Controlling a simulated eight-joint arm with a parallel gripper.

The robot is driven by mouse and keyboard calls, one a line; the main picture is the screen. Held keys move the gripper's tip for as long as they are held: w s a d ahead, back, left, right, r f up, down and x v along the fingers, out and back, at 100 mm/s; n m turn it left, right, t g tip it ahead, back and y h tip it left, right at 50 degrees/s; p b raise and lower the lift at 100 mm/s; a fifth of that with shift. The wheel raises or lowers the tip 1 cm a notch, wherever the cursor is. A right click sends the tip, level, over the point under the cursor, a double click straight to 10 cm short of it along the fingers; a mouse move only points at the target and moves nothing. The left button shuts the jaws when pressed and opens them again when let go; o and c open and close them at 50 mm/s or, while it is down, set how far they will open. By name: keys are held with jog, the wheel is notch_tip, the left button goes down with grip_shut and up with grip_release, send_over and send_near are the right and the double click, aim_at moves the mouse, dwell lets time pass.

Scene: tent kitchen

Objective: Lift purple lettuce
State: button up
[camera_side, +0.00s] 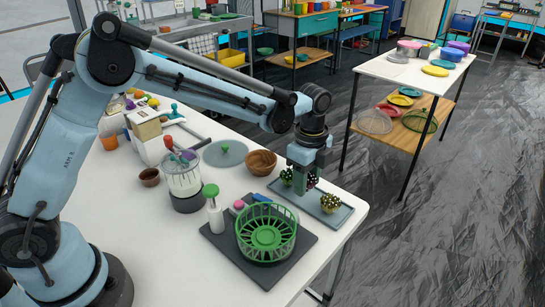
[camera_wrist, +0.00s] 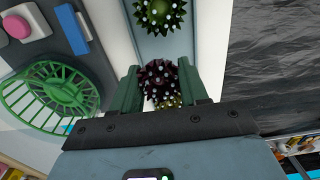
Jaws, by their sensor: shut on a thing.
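The purple lettuce (camera_wrist: 180,72) is a dark, round head with pale dots, held between the two green fingers of my gripper (camera_wrist: 168,88) in the wrist view. In the side view my gripper (camera_side: 303,182) points down over the blue-grey tray (camera_side: 345,214), and only a sliver of the purple lettuce (camera_side: 312,181) shows beside the fingers. I cannot tell whether its underside touches the tray. A green lettuce (camera_side: 286,177) sits on the tray to the left of my gripper, and it shows at the top of the wrist view (camera_wrist: 160,14). A golden lettuce (camera_side: 330,203) sits to the right, partly hidden in the wrist view (camera_wrist: 168,103).
A green basket (camera_side: 266,232) stands on a dark mat (camera_side: 225,242) in front of the tray. A brown bowl (camera_side: 261,163) and a blender (camera_side: 184,178) stand on the white table to the left. The tray lies near the table's right edge, with open floor beyond.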

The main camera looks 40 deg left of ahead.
jog(key=shift+r, duration=3)
